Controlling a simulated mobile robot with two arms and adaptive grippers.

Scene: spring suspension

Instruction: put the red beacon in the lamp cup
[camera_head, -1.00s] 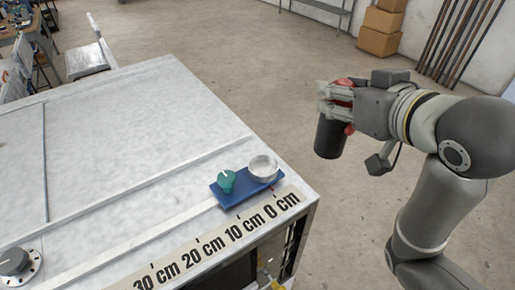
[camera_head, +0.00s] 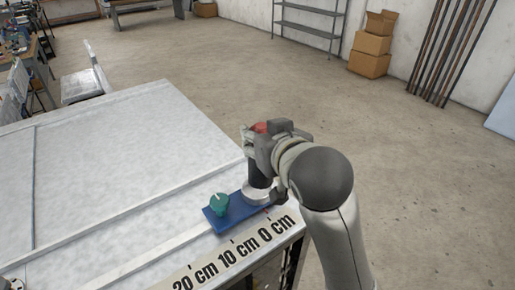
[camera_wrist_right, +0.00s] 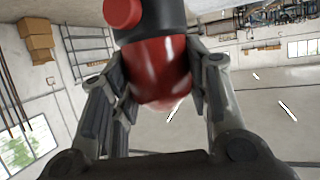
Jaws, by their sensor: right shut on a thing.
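The red beacon has a red dome (camera_head: 261,128) on top and a black body (camera_head: 259,174) below. My right gripper (camera_head: 256,146) is shut on it and holds it roughly upright. In the right wrist view the fingers grip both sides of the red dome (camera_wrist_right: 158,70), and a round red knob (camera_wrist_right: 122,12) shows on the black part. The lamp cup (camera_head: 256,194) is a pale metal ring on a blue plate (camera_head: 229,214). The beacon's black lower end is right at or over the cup; I cannot tell whether it is inside. My left gripper is not in view.
A green knob (camera_head: 219,203) stands on the same blue plate, left of the cup. A centimetre scale (camera_head: 238,250) runs along the front of the pale metal table (camera_head: 120,140). Open floor lies beyond the table; cardboard boxes (camera_head: 371,55) stand far off.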

